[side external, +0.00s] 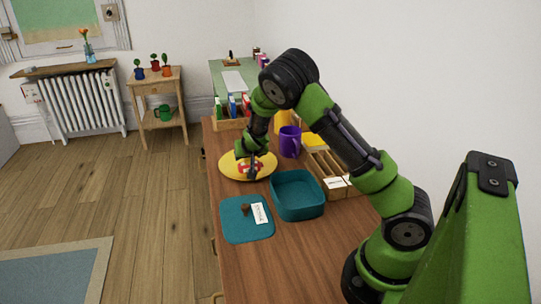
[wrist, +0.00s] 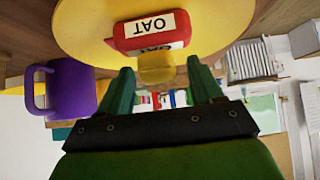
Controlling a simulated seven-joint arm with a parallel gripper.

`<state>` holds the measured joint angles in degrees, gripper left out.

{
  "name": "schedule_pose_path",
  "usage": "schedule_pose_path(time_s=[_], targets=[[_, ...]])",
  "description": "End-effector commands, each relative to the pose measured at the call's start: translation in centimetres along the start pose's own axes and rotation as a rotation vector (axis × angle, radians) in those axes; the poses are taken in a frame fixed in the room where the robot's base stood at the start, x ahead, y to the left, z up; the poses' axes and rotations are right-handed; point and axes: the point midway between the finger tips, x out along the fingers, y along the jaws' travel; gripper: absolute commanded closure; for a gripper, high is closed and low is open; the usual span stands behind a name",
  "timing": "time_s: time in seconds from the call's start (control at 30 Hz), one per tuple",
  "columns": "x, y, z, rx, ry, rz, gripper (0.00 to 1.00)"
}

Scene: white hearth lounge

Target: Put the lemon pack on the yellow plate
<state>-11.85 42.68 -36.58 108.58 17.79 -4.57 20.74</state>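The yellow plate (side external: 229,168) lies on the wooden desk and also fills the upper part of the wrist view (wrist: 85,25). A red pack with a yellow cap and a white "OAT" label (wrist: 150,28) is on the plate; it shows as a small red patch in the side view (side external: 257,169). My gripper (wrist: 162,78) is low over the plate, its two green fingers apart. The pack's yellow cap is between or just beyond the fingertips, with no clear contact on both sides. I see no pack that reads as lemon.
A purple mug (side external: 290,141) stands beside the plate. A wooden divided box (side external: 345,188) is on the right, a book rack (side external: 230,124) behind.

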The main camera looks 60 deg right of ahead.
Motion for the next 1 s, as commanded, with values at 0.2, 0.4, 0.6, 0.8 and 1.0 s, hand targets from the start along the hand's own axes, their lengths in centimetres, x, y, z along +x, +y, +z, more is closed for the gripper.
schedule_pose_path(time_s=[0.2, 0.4, 0.6, 0.8, 1.0], targets=[[-0.1, 0.0, -0.2, 0.001, 0.001, -0.001, 0.35], [-2.5, -0.2, -0.2, 0.0, 0.001, -0.004, 0.35], [-6.3, -0.3, -0.2, -0.003, 0.002, -0.005, 0.35], [-9.3, -0.2, -0.2, -0.002, 0.001, -0.003, 0.35], [-11.3, -0.1, -0.2, -0.002, 0.001, -0.002, 0.35]])
